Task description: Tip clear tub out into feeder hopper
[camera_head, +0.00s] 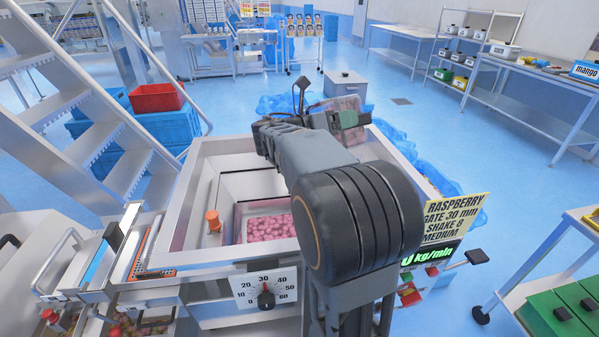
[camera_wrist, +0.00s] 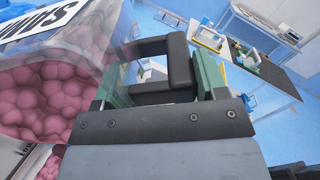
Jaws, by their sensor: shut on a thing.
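The clear tub (camera_head: 341,103) is held up beyond the hopper's far right side in the head view. In the wrist view the clear tub (camera_wrist: 45,95) fills the left side, full of round pink pieces, with part of a white label showing. My gripper (camera_head: 350,119) has green fingers; in the wrist view my gripper (camera_wrist: 160,80) is shut on the tub, at what looks like its black handle. The feeder hopper (camera_head: 205,146) is a pale metal bin with pink pieces (camera_head: 270,228) at its bottom. My arm hides part of its right side.
A dial (camera_head: 266,295) is on the hopper's front and a yellow raspberry sign (camera_head: 452,222) stands at its right. Metal steps (camera_head: 90,125) and blue crates with a red crate (camera_head: 157,97) are at left. Green-lidded bins (camera_head: 560,315) are at lower right.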

